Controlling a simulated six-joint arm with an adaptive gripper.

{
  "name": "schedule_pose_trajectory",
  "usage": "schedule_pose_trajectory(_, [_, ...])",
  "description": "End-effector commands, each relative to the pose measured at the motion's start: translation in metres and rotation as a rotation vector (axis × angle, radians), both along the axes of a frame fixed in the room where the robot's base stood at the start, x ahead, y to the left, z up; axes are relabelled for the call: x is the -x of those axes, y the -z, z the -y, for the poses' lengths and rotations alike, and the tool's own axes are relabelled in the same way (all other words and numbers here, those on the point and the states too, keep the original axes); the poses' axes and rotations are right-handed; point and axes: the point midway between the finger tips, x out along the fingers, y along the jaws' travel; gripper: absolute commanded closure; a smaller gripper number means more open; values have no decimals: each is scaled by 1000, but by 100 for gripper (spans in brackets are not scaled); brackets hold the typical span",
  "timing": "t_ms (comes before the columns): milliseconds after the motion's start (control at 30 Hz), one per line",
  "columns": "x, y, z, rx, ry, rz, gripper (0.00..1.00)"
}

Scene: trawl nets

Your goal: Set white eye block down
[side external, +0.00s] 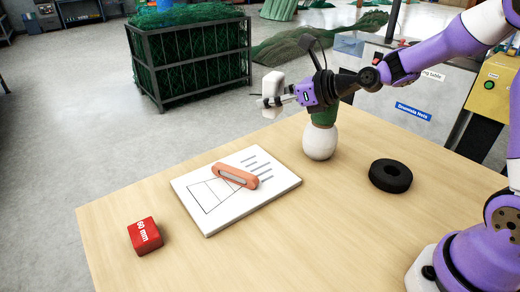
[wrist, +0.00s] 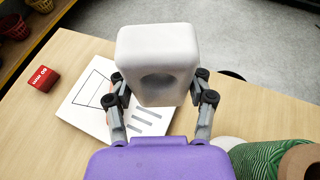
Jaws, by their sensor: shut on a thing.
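The white eye block (wrist: 157,50) is a rounded white block with a shaded hollow in its face. My gripper (side external: 272,101) is shut on it and holds it in the air, above and beyond the far edge of the wooden table (side external: 330,235) in the side view. The block also shows there (side external: 272,84). In the wrist view the fingers of my gripper (wrist: 160,105) grip the block from both sides, and it hides part of the table behind it.
A white board (side external: 205,222) with printed lines bears an orange tool (side external: 222,174). A red block (side external: 145,236) marked 60 mm lies front left. The table's front middle is clear.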

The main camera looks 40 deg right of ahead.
Motion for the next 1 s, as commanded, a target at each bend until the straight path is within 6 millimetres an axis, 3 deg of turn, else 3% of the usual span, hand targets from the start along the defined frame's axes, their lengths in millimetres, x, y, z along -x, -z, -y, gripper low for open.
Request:
schedule_pose_trajectory(33, [-10,-16,26,3,91,13,86])
schedule_pose_trajectory(100, [-19,-33,58,3,205,12,86])
schedule_pose_trajectory(300, [-27,-74,133,-3,458,7,86])
schedule_pose_trajectory(400, [-23,-83,166,-1,559,5,86])
schedule_pose_trajectory(533, [-12,-59,199,2,657,-5,86])
schedule_pose_trajectory(800, [10,12,225,-6,760,-8,86])
schedule_pose_trajectory(1000, [22,40,240,-5,795,-3,86])
